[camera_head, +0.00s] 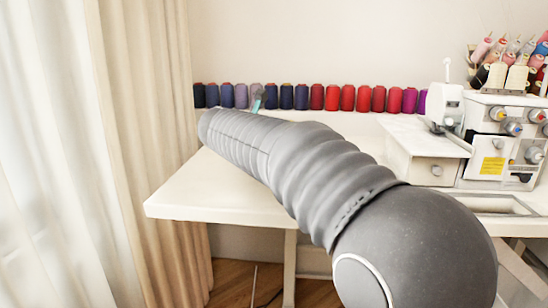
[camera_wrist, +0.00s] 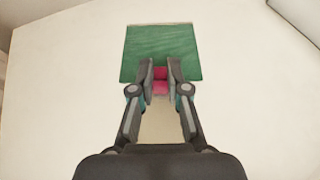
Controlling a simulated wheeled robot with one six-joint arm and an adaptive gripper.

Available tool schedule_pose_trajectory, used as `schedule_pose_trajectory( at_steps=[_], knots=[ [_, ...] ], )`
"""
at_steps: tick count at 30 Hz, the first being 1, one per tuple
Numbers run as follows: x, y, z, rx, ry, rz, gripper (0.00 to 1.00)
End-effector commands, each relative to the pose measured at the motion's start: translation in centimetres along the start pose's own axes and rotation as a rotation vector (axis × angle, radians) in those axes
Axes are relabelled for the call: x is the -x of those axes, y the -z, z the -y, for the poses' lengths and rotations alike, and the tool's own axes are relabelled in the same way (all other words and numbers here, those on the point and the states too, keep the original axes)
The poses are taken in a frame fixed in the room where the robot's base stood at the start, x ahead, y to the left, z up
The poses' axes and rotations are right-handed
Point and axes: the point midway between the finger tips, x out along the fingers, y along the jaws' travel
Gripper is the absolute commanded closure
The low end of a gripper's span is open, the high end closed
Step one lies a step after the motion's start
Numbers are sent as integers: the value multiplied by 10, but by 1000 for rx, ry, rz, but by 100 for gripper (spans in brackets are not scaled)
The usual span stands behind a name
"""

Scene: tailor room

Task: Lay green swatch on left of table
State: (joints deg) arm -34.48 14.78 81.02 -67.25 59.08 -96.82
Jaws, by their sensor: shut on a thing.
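The green swatch (camera_wrist: 161,47) is a flat, roughly square piece in the upper middle of the wrist view. My gripper (camera_wrist: 160,70) is shut on its near edge, with a red or pink part showing between the fingers. The white table (camera_wrist: 60,110) lies below; I cannot tell whether the swatch touches it. In the head view my grey arm reaches across the left part of the table (camera_head: 170,205). It hides most of my gripper and the swatch there.
A row of thread spools (camera_head: 332,97) in blue, red and purple stands along the table's back. A white sewing machine (camera_head: 490,140) stands at the right, with more spools (camera_head: 510,65) above it. A beige curtain (camera_head: 150,130) hangs by the table's left end.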

Motion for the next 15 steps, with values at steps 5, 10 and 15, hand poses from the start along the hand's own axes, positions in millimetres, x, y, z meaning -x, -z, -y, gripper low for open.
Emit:
schedule_pose_trajectory(
  at_steps=[5,10,15],
  knots=[
    [-9,21,1,3,2,-1,98],
    [-15,36,1,2,0,-1,98],
    [-15,35,1,1,0,0,98]
  ],
)
